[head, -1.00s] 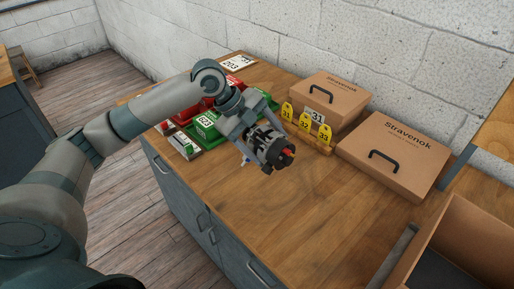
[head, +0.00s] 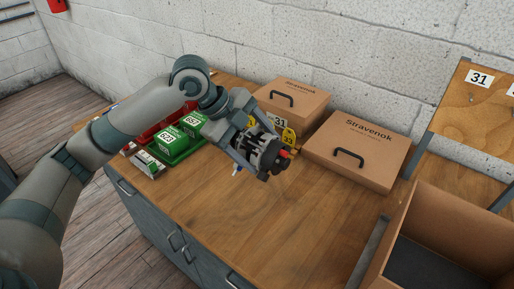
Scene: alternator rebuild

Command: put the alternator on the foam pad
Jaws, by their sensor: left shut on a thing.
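The alternator (head: 264,155), dark with grey metal parts and a red piece at its end, is held in my left gripper (head: 241,142). The gripper is shut on it, and it appears to be above the wooden bench top. A dark grey flat surface (head: 425,262) lies in the bottom of an open cardboard box (head: 455,235) at the lower right. It may be the foam pad, but I cannot tell for sure. The alternator is up and to the left of that box, apart from it. My right gripper is not in view.
Two closed Stravenok boxes (head: 377,140) (head: 305,88) stand along the wall. Green bins (head: 172,142) and a yellow-tagged stand (head: 289,137) are near my left gripper. A wooden shelf (head: 480,92) rises at the right. The bench's front middle (head: 270,225) is clear.

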